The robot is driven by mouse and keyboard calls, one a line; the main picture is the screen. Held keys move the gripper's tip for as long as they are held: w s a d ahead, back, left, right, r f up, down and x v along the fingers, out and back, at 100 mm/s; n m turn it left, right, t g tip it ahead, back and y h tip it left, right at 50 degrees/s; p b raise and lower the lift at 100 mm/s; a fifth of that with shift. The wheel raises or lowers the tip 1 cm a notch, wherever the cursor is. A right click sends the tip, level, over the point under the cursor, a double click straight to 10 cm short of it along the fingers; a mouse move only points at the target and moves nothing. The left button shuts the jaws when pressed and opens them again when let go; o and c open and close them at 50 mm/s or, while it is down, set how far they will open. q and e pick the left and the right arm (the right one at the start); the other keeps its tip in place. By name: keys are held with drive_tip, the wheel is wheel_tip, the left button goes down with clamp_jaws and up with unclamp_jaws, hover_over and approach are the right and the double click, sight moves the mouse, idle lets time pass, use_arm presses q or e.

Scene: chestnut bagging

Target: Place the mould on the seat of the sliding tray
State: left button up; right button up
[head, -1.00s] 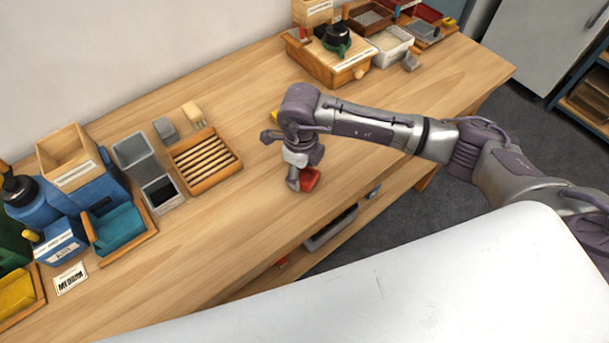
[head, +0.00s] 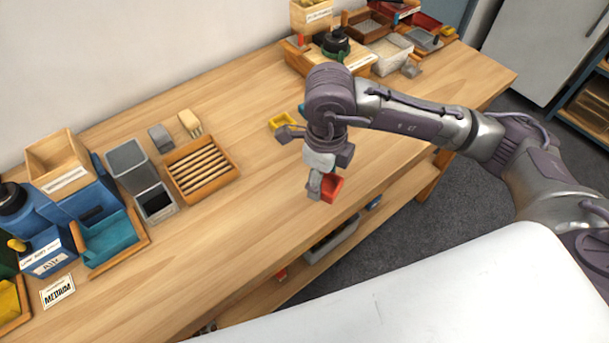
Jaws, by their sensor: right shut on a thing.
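My right gripper (head: 321,187) points down over the front part of the table and is shut on a small red piece (head: 332,188). The red piece may be the mould; its shape is partly hidden by the fingers. It appears to be held above the table top. I cannot make out for certain which thing is the sliding tray. A wooden unit (head: 294,60) with a black-topped part on it stands at the back, partly hidden behind my right arm. My left gripper is not in view.
A yellow piece (head: 283,121) lies on the table just behind my right wrist. A slatted wooden tray (head: 222,180), grey containers (head: 127,158) and a blue scoop-like tray (head: 112,236) stand at the left. The table's middle is clear. A lower shelf (head: 262,302) runs under its front edge.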

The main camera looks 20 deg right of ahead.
drive_tip(key=s+d+r, duration=0.2)
drive_tip(key=s+r, duration=0.1)
drive_tip(key=s, duration=0.1)
drive_tip(key=shift+s+b, duration=0.35)
drive_tip(key=shift+b, duration=0.05)
